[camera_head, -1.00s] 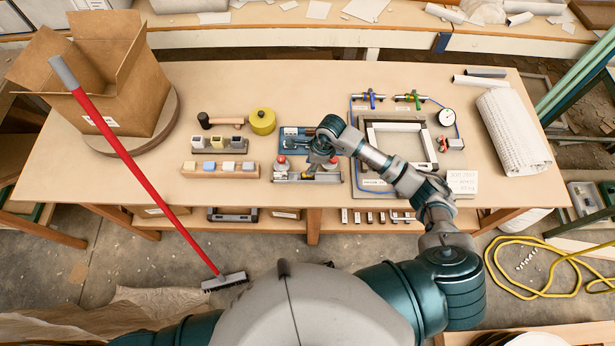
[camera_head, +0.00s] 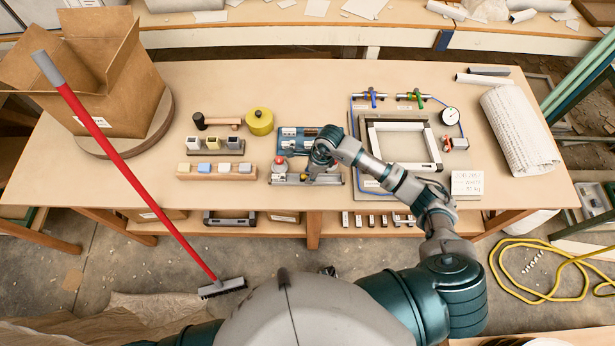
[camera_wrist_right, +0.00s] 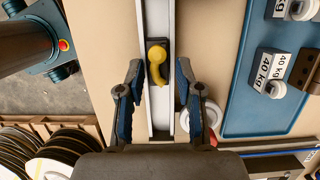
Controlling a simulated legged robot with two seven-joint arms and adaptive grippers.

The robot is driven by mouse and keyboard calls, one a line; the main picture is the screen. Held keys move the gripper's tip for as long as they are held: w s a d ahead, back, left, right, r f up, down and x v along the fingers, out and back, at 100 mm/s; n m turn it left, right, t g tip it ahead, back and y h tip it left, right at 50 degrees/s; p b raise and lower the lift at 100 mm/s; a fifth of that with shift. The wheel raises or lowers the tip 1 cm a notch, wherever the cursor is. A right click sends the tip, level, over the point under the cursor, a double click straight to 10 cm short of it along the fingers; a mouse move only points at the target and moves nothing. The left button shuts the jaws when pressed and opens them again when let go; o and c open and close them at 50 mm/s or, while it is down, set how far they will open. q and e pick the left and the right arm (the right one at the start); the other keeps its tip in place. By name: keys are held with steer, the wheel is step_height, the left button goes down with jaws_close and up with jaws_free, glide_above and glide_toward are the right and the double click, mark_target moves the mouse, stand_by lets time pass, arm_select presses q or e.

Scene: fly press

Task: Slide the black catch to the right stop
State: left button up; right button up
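The black catch (camera_wrist_right: 153,50) with a curved yellow handle (camera_wrist_right: 157,72) sits on a pale metal rail (camera_wrist_right: 158,17) in the right wrist view. My right gripper (camera_wrist_right: 159,82) is open, its blue-padded fingers on either side of the rail and handle, with gaps on both sides. In the head view, my right gripper (camera_head: 309,178) is over the low metal fixture (camera_head: 333,180) at the table's front, and the catch is too small or hidden there. My left gripper is not in view.
A blue tray (camera_wrist_right: 238,119) with weights marked 40 kg lies beside the rail. A red knob (camera_head: 280,161) is left of my gripper.

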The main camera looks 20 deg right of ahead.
steer(key=c, duration=0.6)
steer(key=shift+a, duration=0.15)
steer(key=shift+a, duration=0.1)
jaws_close()
steer(key=shift+s+d, duration=0.15)
steer(key=shift+d, duration=0.5)
steer(key=shift+s+d, duration=0.15)
steer(key=shift+d, duration=0.45)
steer(key=shift+s+d, duration=0.1)
steer(key=shift+d, duration=0.05)
steer(key=shift+s+d, duration=0.15)
steer(key=shift+d, duration=0.4)
steer(key=shift+s+d, duration=0.15)
steer(key=shift+d, duration=0.35)
steer(key=shift+d, duration=0.1)
